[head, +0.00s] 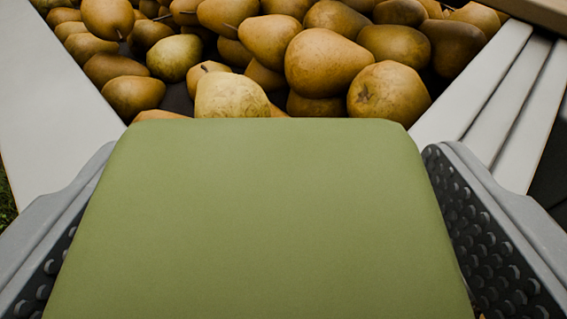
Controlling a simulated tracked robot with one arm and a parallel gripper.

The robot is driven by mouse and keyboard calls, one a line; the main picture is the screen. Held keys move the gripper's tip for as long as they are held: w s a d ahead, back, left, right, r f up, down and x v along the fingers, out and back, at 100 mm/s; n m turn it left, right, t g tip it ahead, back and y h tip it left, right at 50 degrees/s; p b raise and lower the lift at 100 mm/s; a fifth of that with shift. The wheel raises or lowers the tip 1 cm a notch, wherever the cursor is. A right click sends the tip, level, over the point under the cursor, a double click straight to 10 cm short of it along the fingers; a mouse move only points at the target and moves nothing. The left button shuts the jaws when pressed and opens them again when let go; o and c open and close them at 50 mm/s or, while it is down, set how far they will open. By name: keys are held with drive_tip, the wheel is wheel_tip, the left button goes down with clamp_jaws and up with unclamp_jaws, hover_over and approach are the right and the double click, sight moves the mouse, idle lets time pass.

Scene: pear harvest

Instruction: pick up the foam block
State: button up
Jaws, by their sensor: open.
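A large green foam block (260,225) fills the lower middle of the head view, close to the camera. My gripper (270,152) is open, with one grey finger on each side of the block. The dark studded pads on the inner faces of the fingers show along the block's left and right sides. I cannot tell whether either pad touches the block. The block's underside and near end are hidden.
Several brown-yellow pears (322,62) lie heaped beyond the block. They lie between a pale left wall (58,95) and pale slats (480,90) on the right. A wooden edge (535,12) shows at the top right. A little grass is at the far left.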

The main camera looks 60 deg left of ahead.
drive_tip(key=shift+w+a, duration=0.1)
drive_tip(key=shift+a, duration=0.15)
drive_tip(key=c, duration=1.1)
drive_tip(key=shift+c, duration=0.2)
drive_tip(key=shift+r, duration=0.1)
